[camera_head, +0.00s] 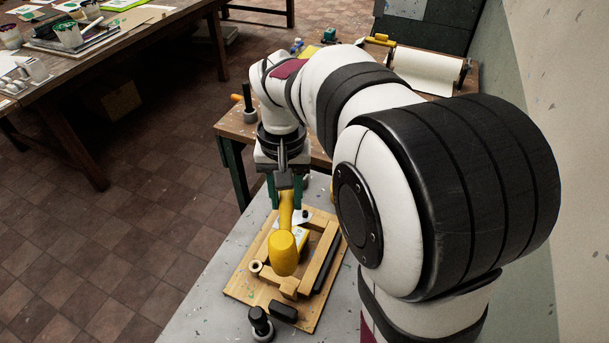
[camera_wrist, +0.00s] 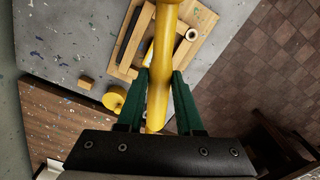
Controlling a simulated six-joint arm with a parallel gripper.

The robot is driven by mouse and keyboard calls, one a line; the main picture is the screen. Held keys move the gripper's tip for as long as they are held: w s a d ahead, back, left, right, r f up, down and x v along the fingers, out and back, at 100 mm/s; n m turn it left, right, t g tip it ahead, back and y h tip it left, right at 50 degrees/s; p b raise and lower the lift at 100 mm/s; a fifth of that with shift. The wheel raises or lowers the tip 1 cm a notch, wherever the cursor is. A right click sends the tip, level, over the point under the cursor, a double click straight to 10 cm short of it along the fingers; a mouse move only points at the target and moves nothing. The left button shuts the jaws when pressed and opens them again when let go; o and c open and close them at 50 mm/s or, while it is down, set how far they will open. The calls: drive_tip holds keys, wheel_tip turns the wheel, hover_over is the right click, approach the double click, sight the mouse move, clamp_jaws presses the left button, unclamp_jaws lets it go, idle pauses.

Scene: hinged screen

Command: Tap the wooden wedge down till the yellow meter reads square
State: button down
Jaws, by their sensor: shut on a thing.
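My gripper (camera_head: 286,193) is shut on the handle of a yellow mallet (camera_head: 284,252). In the wrist view the yellow handle (camera_wrist: 160,75) runs between the green fingers (camera_wrist: 163,100). The mallet head hangs over the wooden frame (camera_head: 322,262), hiding part of it; I cannot tell whether it touches anything. A yellow body with a pale face, likely the meter (camera_head: 304,236), shows partly behind the mallet head. A small wooden block at the frame's near corner (camera_head: 290,291) may be the wedge, but I cannot be sure. The meter's reading is too small to make out.
The frame lies on a wooden board (camera_head: 245,285) on a grey table (camera_head: 205,302). A ring-like roll (camera_head: 256,267) sits at the board's left. A black block (camera_head: 283,312) and a black-knobbed tool (camera_head: 261,323) lie near its front. My arm covers the right side.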

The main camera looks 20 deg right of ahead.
sight(288, 207)
drive_tip(key=shift+f, duration=2.05)
drive_tip(key=shift+f, duration=0.2)
wheel_tip(288, 207, down, 5)
drive_tip(key=shift+f, duration=0.1)
wheel_tip(288, 207, up, 6)
drive_tip(key=shift+r, duration=0.2)
drive_tip(key=shift+d, duration=0.1)
